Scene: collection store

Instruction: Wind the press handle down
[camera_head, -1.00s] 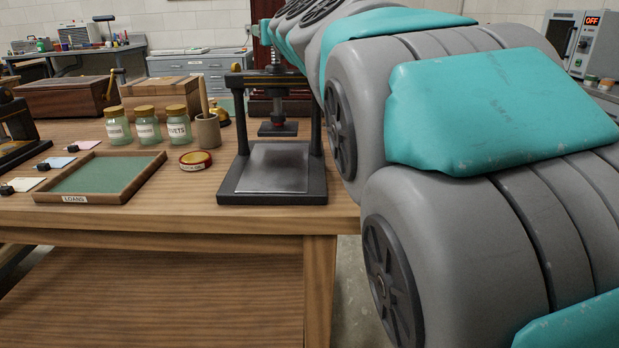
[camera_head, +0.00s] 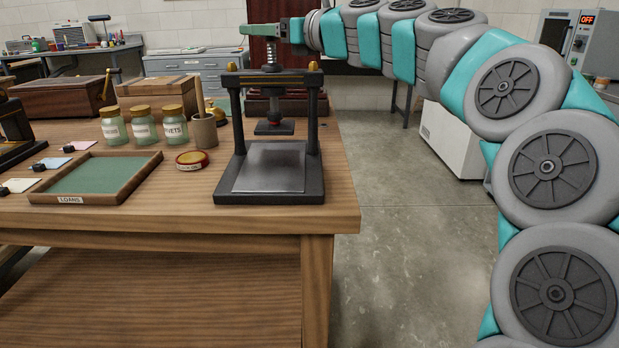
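A black press stands near the right end of the wooden table, with a flat grey base plate (camera_head: 270,168), two uprights and a crossbar (camera_head: 272,78). Its threaded screw (camera_head: 270,54) rises through the crossbar. The small dark platen (camera_head: 274,127) hangs below it, with a clear gap above the base plate. My gripper (camera_head: 266,33) is at the top of the screw, reaching in from the right. The press handle is mostly hidden behind or within the gripper, so I cannot tell whether the fingers are closed on it.
A green-lined tray (camera_head: 78,198) marked LOANS, a round tin (camera_head: 192,160), several jars and a wooden cup (camera_head: 204,132) stand left of the press. A wooden chest (camera_head: 63,97) is behind. Open floor (camera_head: 410,245) lies right of the table.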

